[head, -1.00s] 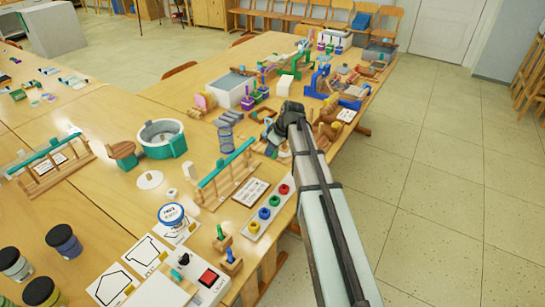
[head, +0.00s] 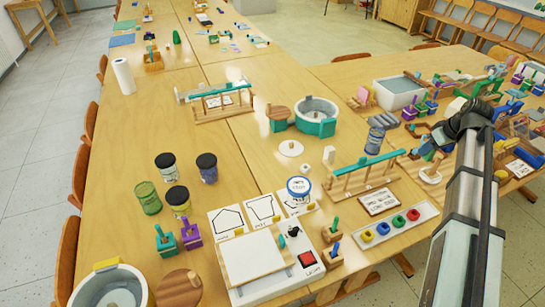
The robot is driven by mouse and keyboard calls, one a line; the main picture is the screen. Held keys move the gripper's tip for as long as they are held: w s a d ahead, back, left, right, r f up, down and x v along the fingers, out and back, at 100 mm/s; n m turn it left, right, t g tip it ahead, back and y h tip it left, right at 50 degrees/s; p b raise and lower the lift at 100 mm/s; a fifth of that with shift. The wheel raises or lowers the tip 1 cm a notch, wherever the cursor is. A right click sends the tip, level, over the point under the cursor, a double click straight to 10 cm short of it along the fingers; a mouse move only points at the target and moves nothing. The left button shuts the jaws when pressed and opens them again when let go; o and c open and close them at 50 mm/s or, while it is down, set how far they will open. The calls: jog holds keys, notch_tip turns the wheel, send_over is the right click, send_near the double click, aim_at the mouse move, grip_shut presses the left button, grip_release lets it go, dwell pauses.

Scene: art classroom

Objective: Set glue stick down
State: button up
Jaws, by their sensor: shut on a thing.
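My gripper (head: 441,137) is at the right in the head view, over the right-hand table, at the end of my arm. It is shut, seen small and partly hidden by my wrist. The glue stick in it is too small and covered to make out clearly. A blue piece (head: 428,147) shows just by the fingertips, above a round white-based item (head: 430,174). I cannot tell whether the held thing touches anything below.
A wooden rack with a green bar (head: 365,172), a printed card (head: 379,202) and a tray of coloured rings (head: 397,227) stand left of my arm. A grey-blue cylinder (head: 374,140) is close by. Clear tabletop (head: 245,160) lies further left, past a round green-walled tub (head: 316,126).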

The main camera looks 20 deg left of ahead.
jog(key=w+a+n+g, duration=0.1)
jog(key=w+a+n, duration=0.2)
jog(key=a, duration=1.2)
jog(key=s+a+n+g+y, duration=0.1)
jog(key=s+a+n, duration=0.25)
jog(key=a, duration=1.85)
jog(key=s+a+n+g, duration=0.1)
jog(key=s+a+n, duration=0.25)
jog(key=a, duration=1.75)
jog(key=shift+m, duration=0.3)
jog(key=shift+s+f, duration=0.2)
jog(key=shift+f, duration=3.65)
jog(key=shift+s+f, duration=0.2)
jog(key=shift+f, duration=3.6)
jog(key=o, duration=1)
jog(key=shift+f, duration=0.15)
jog(key=shift+o, duration=0.2)
jog(key=v, duration=1.2)
jog(key=shift+w+d, duration=0.15)
jog(key=shift+w, duration=0.05)
